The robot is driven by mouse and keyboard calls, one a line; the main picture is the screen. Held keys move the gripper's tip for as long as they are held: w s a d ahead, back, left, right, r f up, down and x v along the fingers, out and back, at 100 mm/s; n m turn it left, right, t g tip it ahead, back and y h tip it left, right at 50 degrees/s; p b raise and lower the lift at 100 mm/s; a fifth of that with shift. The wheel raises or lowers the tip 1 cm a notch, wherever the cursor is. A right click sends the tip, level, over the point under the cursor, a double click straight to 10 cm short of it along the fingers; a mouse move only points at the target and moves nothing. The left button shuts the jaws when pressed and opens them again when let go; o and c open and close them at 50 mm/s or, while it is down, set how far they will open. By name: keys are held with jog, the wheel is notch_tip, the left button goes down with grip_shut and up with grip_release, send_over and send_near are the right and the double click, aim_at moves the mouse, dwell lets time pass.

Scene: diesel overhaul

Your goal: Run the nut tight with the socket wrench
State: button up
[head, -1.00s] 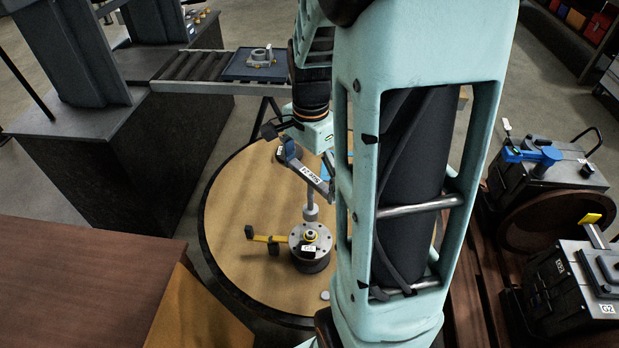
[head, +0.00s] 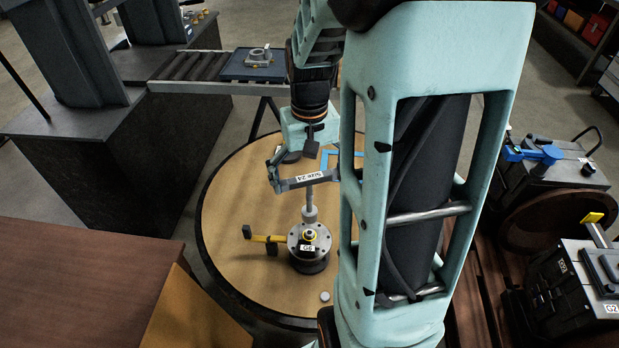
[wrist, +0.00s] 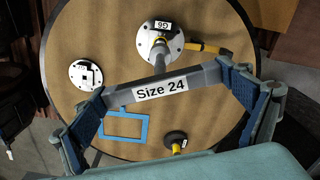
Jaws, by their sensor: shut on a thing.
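The socket wrench has a grey bar marked "Size 24" (head: 309,178) and a shaft running down to a pale socket (head: 310,214). My gripper (wrist: 162,86) is shut on the bar, a finger at each end. In the head view my gripper (head: 298,178) is above the round table. The socket is over or just behind a grey bolted flange marked G6 (head: 310,254); I cannot tell if they touch. The flange also shows in the wrist view (wrist: 178,36), where the shaft meets it. A ringed part (head: 310,235) sits at its centre; the nut is not clearly seen.
A yellow bar with dark ends (head: 264,239) sticks out left of the flange. On the round table (head: 235,205) are a blue frame (wrist: 148,130), a white patterned disc (wrist: 84,75) and a dark knob (wrist: 176,140). A brown bench (head: 80,270) stands left.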

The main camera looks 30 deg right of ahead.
jog(key=n, duration=0.4)
jog(key=shift+f+n, duration=0.3)
jog(key=n, duration=0.4)
jog(key=shift+f, duration=0.25)
jog(key=n, duration=0.5)
jog(key=shift+f+p, duration=0.3)
jog(key=shift+p, duration=0.1)
jog(key=n, duration=0.1)
jog(key=n+p, duration=0.1)
jog(key=n, duration=0.3)
jog(key=shift+f, duration=0.3)
jog(key=shift+f+n+b, duration=0.4)
jog(key=shift+f+b, duration=0.5)
jog(key=shift+f, duration=0.85)
